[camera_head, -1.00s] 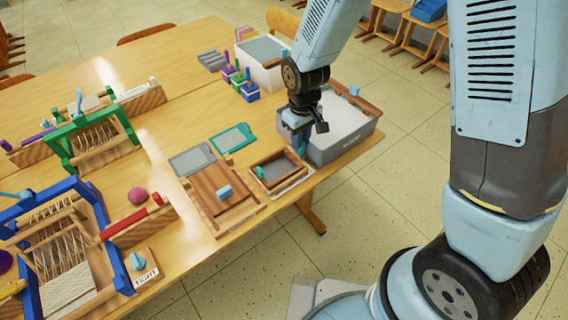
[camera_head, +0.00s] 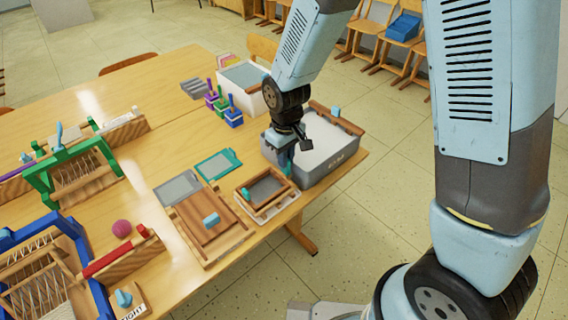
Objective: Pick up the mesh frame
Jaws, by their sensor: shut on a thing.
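The mesh frame (camera_head: 246,203) is a small wooden rectangle with dark grey mesh inside and a teal knob on its left side. My gripper (camera_head: 287,166) is at its far right corner, pointing down and shut on its edge. The fingertips are partly hidden by the wrist. The frame appears raised slightly above a white-edged base (camera_head: 274,211), which shows below its near side.
A grey tub (camera_head: 318,175) with white contents stands just right of my gripper. A wooden board (camera_head: 200,235), a grey screen (camera_head: 178,188) and a teal-edged screen (camera_head: 218,165) lie left. Looms (camera_head: 72,165) stand farther left.

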